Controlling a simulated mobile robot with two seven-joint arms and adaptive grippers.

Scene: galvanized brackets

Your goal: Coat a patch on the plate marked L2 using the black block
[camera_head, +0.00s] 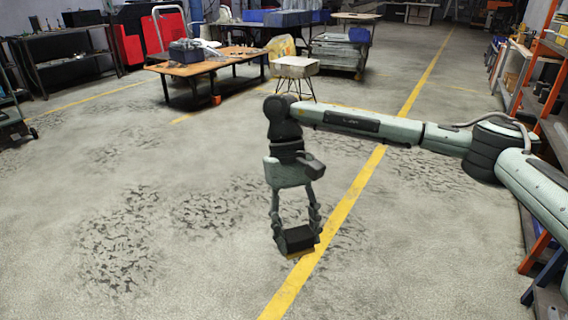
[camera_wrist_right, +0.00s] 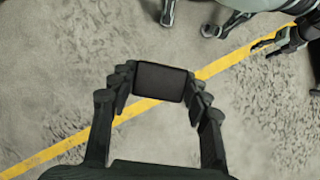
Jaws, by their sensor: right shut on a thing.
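My right gripper (camera_head: 296,229) hangs fingers down in the head view and is shut on the black block (camera_head: 298,240). The block also shows dark and rectangular between the two fingers in the right wrist view (camera_wrist_right: 160,82). It is held in the air over the floor, apart from any surface that I can make out. A thin yellowish edge shows below the block; I cannot tell whether it belongs to the block. No plate marked L2 shows in either view. What looks like my left gripper (camera_wrist_right: 280,43) is small at the upper right of the wrist view; its opening is unclear.
The worn concrete floor (camera_head: 190,270) is clear around the arm, with a yellow line (camera_head: 345,205) crossing it. A wooden table (camera_head: 205,66) and a pale box on thin legs (camera_head: 295,66) stand farther back. Orange shelving (camera_head: 545,55) borders the right side.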

